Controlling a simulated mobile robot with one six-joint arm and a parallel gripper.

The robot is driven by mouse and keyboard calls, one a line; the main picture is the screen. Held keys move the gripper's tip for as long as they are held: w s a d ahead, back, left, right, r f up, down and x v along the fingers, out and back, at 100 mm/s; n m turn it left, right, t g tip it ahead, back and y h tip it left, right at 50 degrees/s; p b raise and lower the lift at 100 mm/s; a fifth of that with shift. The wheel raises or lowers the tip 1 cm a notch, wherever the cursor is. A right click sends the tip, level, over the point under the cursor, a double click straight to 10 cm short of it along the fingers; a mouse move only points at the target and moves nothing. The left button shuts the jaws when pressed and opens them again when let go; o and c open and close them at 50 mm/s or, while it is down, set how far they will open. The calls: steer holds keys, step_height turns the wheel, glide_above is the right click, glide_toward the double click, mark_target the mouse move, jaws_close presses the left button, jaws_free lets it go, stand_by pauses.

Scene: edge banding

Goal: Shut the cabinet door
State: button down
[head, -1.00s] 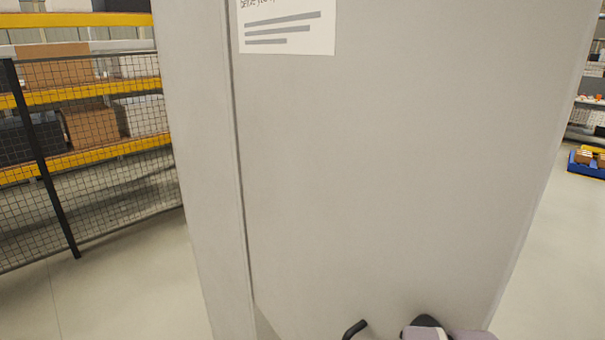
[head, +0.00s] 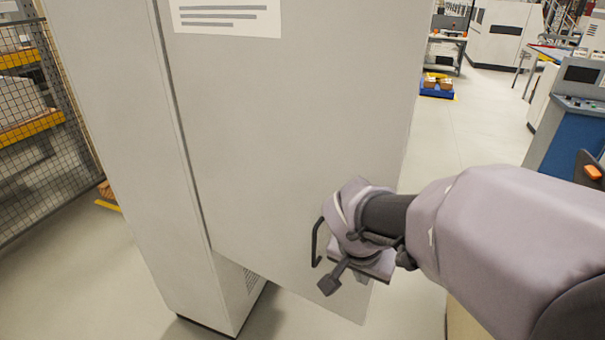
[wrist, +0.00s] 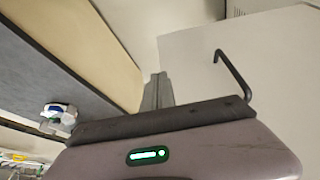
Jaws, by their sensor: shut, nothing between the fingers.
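The cabinet door (head: 290,130) is a tall light grey panel with a white notice near its top. It stands open, swung out from the cabinet body (head: 120,130), with its lower edge clear of the vented part. Its dark bar handle (head: 315,243) is near the free right edge, partly behind my gripper. The handle (wrist: 236,75) also shows in the wrist view, right of my fingers, on the pale door panel (wrist: 255,60). My gripper (head: 331,281) is shut and empty, in front of the door beside the handle. Whether it touches the door is unclear.
A mesh fence (head: 40,130) with shelving behind it stands at left. A blue machine console (head: 570,140) is at right. A blue tray with boxes (head: 437,86) lies on the floor farther back. Open floor (head: 465,140) runs right of the door.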

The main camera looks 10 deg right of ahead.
steer(key=w+d+f+b, duration=0.2)
steer(key=w+d+f, duration=0.3)
steer(key=f, duration=0.3)
steer(key=shift+w+d+f, duration=0.2)
steer(key=shift+w+f, duration=0.2)
steer(key=shift+w, duration=0.25)
